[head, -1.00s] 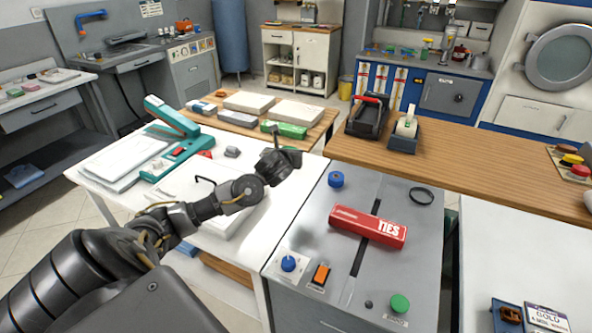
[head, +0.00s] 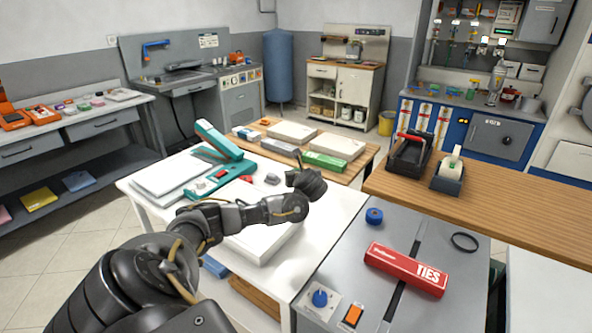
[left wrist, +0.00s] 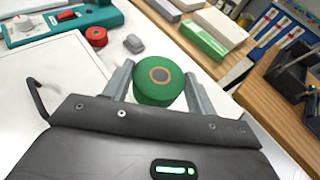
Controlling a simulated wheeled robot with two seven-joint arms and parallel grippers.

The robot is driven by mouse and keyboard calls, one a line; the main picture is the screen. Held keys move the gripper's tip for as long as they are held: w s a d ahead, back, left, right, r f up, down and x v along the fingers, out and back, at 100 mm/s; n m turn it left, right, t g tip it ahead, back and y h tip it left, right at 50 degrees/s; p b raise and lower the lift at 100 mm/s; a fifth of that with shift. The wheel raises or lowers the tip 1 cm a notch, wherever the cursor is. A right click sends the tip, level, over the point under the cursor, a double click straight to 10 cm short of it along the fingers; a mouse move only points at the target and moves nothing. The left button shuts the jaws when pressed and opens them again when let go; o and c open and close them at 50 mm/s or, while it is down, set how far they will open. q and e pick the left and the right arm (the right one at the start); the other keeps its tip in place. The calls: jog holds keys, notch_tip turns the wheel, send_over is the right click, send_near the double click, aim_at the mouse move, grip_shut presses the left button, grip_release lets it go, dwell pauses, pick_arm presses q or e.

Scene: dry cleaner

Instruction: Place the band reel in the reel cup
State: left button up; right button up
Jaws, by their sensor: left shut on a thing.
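A green reel (left wrist: 160,80) with a brown core sits between the two fingers of my left gripper (left wrist: 160,88), which is shut on it. In the head view my left gripper (head: 306,181) is above the far right part of the white table; the reel is hidden there by the gripper. A thin black ring (head: 464,242) lies on the grey machine top to the right, apart from the gripper. It may be the reel cup's rim, but I cannot tell. My right gripper is not in view.
On the grey machine (head: 340,262) are a red TIES box (head: 405,269), a blue round piece (head: 374,216), a blue knob and an orange switch. A teal sealer (head: 222,143) stands on the white table (head: 335,200). A tape dispenser (head: 449,175) stands on the wooden counter.

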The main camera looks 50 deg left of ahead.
pick_arm(q)
jog(key=w+d+r+m+t+h, duration=0.2)
jog(key=d+m+t, duration=0.15)
jog(key=d, duration=1.05)
jog(key=s+d+r+m+t+h, duration=0.1)
jog(key=s+d+r+m+h, duration=0.1)
jog(key=d, duration=0.7)
jog(key=s+d+r+m+t+h, duration=0.1)
jog(key=s+d+r+m+h, duration=0.1)
jog(key=d+r, duration=0.4)
jog(key=s+d+r+m+t+h, duration=0.1)
jog(key=s+d+r+m+h, duration=0.2)
jog(key=d, duration=0.9)
jog(key=shift+d+r+m+h, duration=0.15)
jog(key=shift+r+m+h, duration=0.45)
jog(key=shift+h, duration=0.6)
